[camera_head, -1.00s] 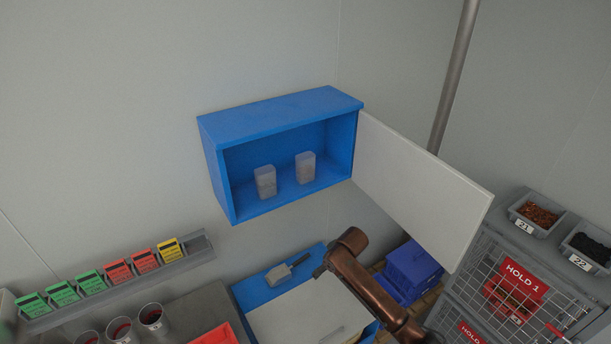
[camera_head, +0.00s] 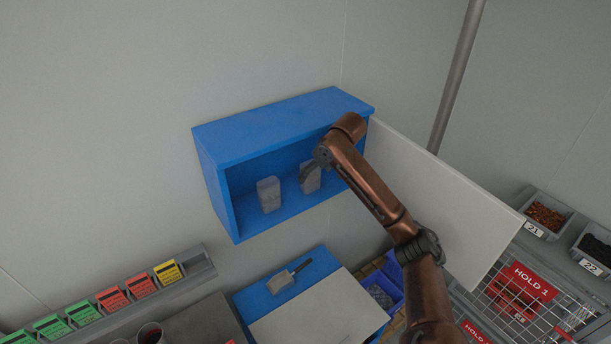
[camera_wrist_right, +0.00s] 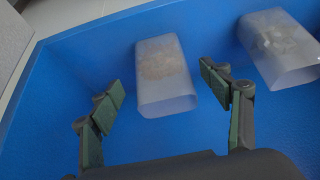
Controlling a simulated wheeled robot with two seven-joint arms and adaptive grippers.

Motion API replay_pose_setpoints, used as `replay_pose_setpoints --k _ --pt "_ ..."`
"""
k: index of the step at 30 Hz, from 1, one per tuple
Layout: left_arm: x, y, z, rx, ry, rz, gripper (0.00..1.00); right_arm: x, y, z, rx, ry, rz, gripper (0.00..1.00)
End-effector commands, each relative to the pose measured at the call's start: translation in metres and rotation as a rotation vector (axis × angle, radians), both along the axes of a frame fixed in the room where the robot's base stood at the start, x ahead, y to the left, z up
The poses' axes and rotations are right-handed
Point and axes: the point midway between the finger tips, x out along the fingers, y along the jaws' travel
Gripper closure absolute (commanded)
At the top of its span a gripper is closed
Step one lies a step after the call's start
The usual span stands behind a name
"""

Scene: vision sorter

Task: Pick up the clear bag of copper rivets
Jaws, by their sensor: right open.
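In the right wrist view, a clear bag with brownish, copper-coloured contents (camera_wrist_right: 166,68) stands in the blue cabinet. My right gripper (camera_wrist_right: 162,84) is open, with one finger to each side of this bag in the picture and gaps showing. I cannot tell how deep the fingers reach around it. In the head view this bag (camera_head: 312,181) is the right one of two, and my right gripper (camera_head: 306,171) partly covers it. A second clear bag with greyish contents (camera_wrist_right: 283,42) stands beside it; it is the left one in the head view (camera_head: 268,196). My left gripper is out of view.
Below are a blue-edged work surface (camera_head: 320,312) with a scoop (camera_head: 281,281), and mesh crates at the right.

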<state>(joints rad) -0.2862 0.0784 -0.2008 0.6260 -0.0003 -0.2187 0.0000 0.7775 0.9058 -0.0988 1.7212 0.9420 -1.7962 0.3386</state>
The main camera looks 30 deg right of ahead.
Motion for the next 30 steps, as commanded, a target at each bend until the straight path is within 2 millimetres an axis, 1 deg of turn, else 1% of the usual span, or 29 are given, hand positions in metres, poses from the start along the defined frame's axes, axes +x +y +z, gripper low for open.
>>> replay_pose_setpoints --k 6,9,11,13,16,18,19,22,30 --pt "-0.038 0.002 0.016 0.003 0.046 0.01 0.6 0.018 0.003 -0.023 0.003 0.01 -0.004 0.29" --pt "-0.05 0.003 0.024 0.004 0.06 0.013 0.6 0.028 0.007 -0.036 0.002 0.01 -0.003 0.29" --pt "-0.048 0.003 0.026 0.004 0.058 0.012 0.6 0.032 0.008 -0.044 0.002 0.009 -0.002 0.29" --pt "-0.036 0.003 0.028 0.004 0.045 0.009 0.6 0.035 0.008 -0.05 0.001 0.009 -0.003 0.29" --pt "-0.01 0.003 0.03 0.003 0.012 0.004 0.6 0.038 0.009 -0.054 0.001 0.007 0.0 0.29" --pt "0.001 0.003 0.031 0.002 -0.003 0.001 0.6 0.039 0.009 -0.055 0.0 0.006 0.0 0.29" --pt "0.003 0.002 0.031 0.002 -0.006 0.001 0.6 0.039 0.009 -0.055 0.0 0.006 0.0 0.29" --pt "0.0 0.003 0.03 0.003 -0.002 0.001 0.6 0.039 0.009 -0.055 0.0 0.007 0.0 0.3" --pt "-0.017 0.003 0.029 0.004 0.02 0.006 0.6 0.038 0.009 -0.055 0.0 0.007 0.0 0.48"
